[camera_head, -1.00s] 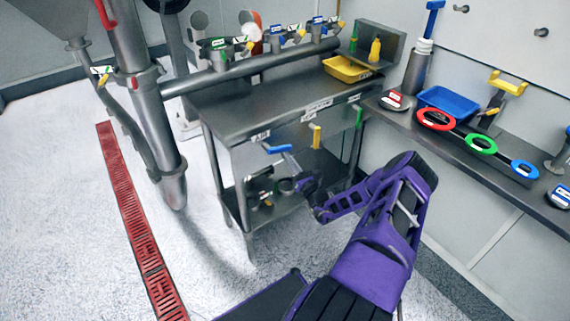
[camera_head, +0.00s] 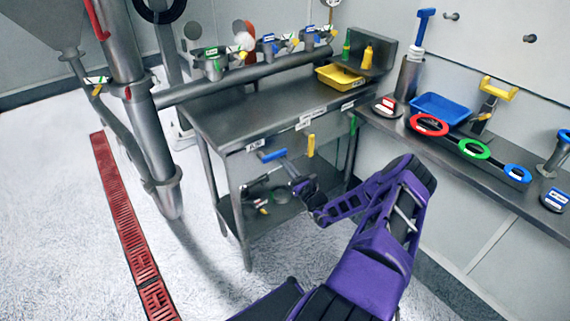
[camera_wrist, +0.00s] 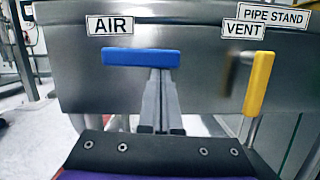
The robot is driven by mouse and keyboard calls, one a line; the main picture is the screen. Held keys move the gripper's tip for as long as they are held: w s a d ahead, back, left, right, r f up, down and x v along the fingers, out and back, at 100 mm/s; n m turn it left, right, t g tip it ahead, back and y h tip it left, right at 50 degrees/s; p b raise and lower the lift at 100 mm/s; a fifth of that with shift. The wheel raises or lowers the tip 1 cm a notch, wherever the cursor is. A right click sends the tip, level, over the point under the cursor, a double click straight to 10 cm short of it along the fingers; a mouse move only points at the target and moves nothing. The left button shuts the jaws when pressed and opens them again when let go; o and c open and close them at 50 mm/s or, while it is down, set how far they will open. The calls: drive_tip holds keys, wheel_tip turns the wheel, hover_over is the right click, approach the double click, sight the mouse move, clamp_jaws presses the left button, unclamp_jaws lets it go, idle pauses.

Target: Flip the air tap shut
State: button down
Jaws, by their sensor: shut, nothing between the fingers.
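The air tap has a blue bar handle (camera_head: 273,155) on the front of the steel table, under the AIR label. In the wrist view the blue handle (camera_wrist: 141,57) lies level across the picture, just below the AIR sign (camera_wrist: 109,25). My gripper (camera_head: 285,158) is shut and empty. In the wrist view its fingers (camera_wrist: 160,76) point up at the right half of the handle, with the tips at or just under its lower edge. I cannot tell whether they touch it. The tap's body is hidden behind the handle and fingers.
A yellow VENT handle (camera_head: 311,146) hangs upright close to the right, and a green handle (camera_head: 353,124) is farther along. The steel table (camera_head: 235,124) carries a pipe with several valves and a yellow tray (camera_head: 343,77). A side bench holds a blue tray (camera_head: 440,107).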

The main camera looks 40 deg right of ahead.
drive_tip(key=s+f+b, duration=0.3)
drive_tip(key=s+f, duration=0.3)
drive_tip(key=s, duration=0.3)
drive_tip(key=shift+s+f, duration=0.2)
drive_tip(key=shift+s, duration=0.15)
idle(0.4)
